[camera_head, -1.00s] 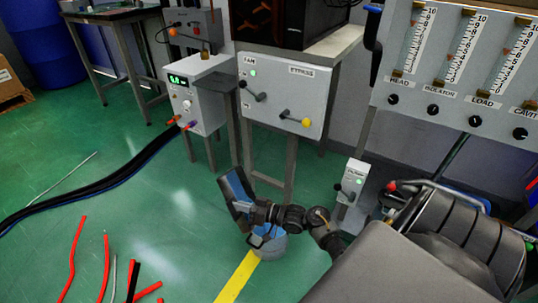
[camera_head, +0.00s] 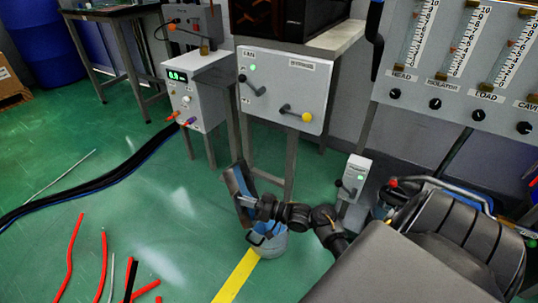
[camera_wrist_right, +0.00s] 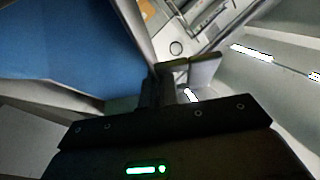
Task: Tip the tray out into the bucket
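The tray (camera_head: 239,192) is a shallow piece with a blue inner face, seen steeply tilted, nearly on edge, above the floor. My right gripper (camera_head: 252,203) is shut on the tray's near edge. In the right wrist view the tray's blue face (camera_wrist_right: 70,55) fills the left side, beside the fingers (camera_wrist_right: 172,85). The bucket (camera_head: 268,243), pale blue-grey with a dark handle, stands on the floor just below the tray and gripper. Its inside is partly hidden by my arm. My left gripper is not in view.
A grey cabinet with levers (camera_head: 284,90) stands behind the tray, with a white power box (camera_head: 195,90) left of it. A small switch box (camera_head: 354,178) is right of my arm. Red rods (camera_head: 75,258) and black cables (camera_head: 85,187) lie on the green floor.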

